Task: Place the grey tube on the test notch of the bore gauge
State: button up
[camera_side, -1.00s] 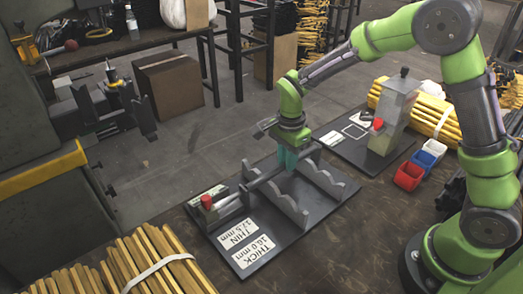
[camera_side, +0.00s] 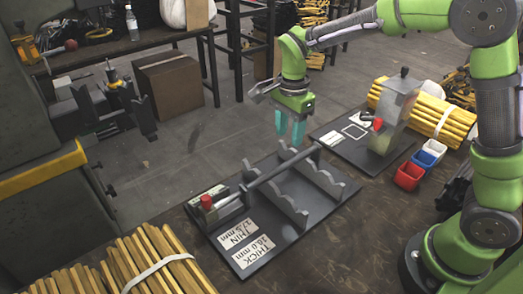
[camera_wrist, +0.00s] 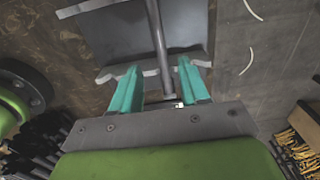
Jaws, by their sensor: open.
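The grey tube (camera_side: 285,168) lies across the two notched rails of the bore gauge (camera_side: 262,221), a dark plate with a red-topped block (camera_side: 207,203) at its left end. The tube's left end is close to that block. I cannot tell how fully it sits in the notches. My gripper (camera_side: 288,140) is open and empty above and behind the tube, with a clear gap, its teal fingers pointing down. In the wrist view the tube (camera_wrist: 157,40) runs lengthwise in the space between my open fingers (camera_wrist: 158,72).
Labels reading THIN and THICK lie at the plate's front. To the right stand a second grey device (camera_side: 392,105) on a dark plate, a red bin (camera_side: 408,176), a blue bin and a white bin. Bundles of yellow sticks (camera_side: 155,265) lie at front left and back right.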

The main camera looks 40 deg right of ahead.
jog(key=s+d+r+n+t+y, duration=0.2)
jog(key=s+r+n+t, duration=0.1)
jog(key=s+r+n, duration=0.55)
jog(key=s+r+n+t, duration=0.1)
jog(key=s+n+t, duration=0.3)
jog(key=s, duration=0.5)
jog(key=shift+s+d+r+n, duration=0.2)
jog(key=shift+d+n, duration=0.1)
jog(key=shift+n, duration=0.45)
